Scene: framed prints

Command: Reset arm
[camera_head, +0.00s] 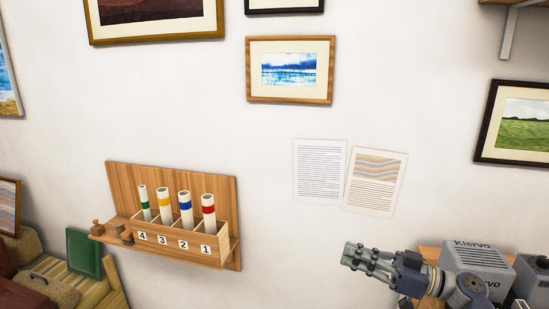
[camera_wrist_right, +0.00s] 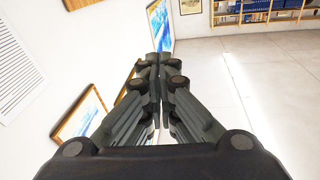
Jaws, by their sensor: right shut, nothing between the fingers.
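My right gripper (camera_head: 368,261) is at the lower right of the head view, its fingers pointing left in front of the white wall. In the right wrist view its fingers (camera_wrist_right: 158,62) meet along the middle, shut and with nothing between them. The gripper is apart from the wall rack and the prints. My left gripper is in neither view.
A wooden wall rack (camera_head: 228,214) holds several tubes with coloured bands above numbers 4 to 1. Two paper sheets (camera_head: 320,171) hang right of it. Framed prints (camera_head: 290,99) hang above. A grey Klervo box (camera_head: 478,259) stands behind my right arm. Open floor (camera_wrist_right: 265,85) shows in the wrist view.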

